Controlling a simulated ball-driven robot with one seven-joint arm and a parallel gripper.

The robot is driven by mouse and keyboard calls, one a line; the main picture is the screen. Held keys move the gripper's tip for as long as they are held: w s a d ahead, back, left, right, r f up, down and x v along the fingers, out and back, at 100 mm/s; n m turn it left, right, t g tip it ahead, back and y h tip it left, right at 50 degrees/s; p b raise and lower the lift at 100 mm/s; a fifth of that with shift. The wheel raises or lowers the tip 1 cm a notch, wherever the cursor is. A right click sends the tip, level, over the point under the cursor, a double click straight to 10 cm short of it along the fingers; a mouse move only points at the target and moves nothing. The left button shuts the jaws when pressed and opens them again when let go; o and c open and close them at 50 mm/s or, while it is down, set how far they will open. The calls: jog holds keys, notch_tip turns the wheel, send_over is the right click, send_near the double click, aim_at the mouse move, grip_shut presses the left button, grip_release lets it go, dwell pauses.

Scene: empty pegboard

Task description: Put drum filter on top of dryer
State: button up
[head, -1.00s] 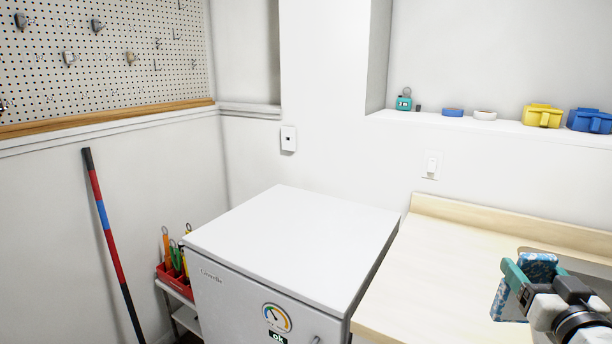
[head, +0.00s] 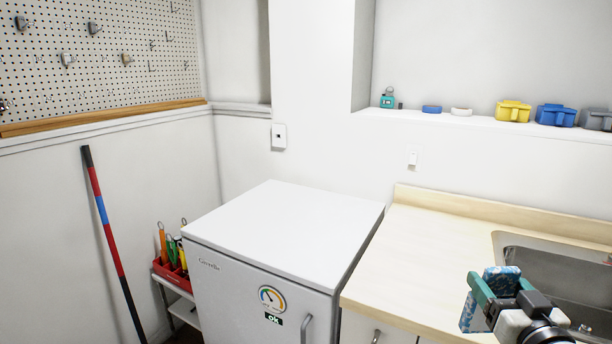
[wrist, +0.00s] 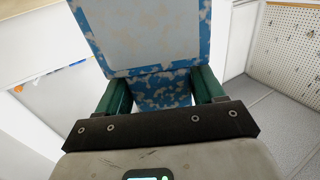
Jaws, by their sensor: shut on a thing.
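The drum filter is a blue and white mottled piece with a pale flat panel, seen in the wrist view (wrist: 145,35) and at the lower right of the head view (head: 470,312). My gripper (head: 492,288) is shut on it, with a green finger on each side in the wrist view (wrist: 160,95). I hold it up in front of the sink counter, to the right of the dryer. The dryer (head: 285,230) is a white box with a round coloured dial and an "ok" label on its front. Its flat top is bare.
A wooden counter (head: 425,245) with a metal sink (head: 560,275) stands right of the dryer. A shelf above holds a yellow box (head: 513,111), blue box (head: 556,115) and small items. A red tool caddy (head: 172,277) and striped pole (head: 105,225) are at left.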

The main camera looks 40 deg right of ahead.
jog(key=w+a+f+n+t+y, duration=0.1)
jog(key=w+a+f+y, duration=0.3)
jog(key=a+f, duration=0.7)
jog(key=w+a+f+n+t+y, duration=0.2)
jog(key=w+a+f+n+y, duration=0.2)
jog(key=w+a+f, duration=0.3)
jog(key=w+a+f+n+t+y, duration=0.1)
jog(key=w+a+f+n+y, duration=0.2)
jog(key=a+f, duration=1.2)
jog(key=shift+w+a+f+t+y, duration=0.3)
jog(key=shift+w+a+y, duration=0.2)
jog(key=shift+w+a, duration=0.55)
jog(key=shift+w, duration=0.1)
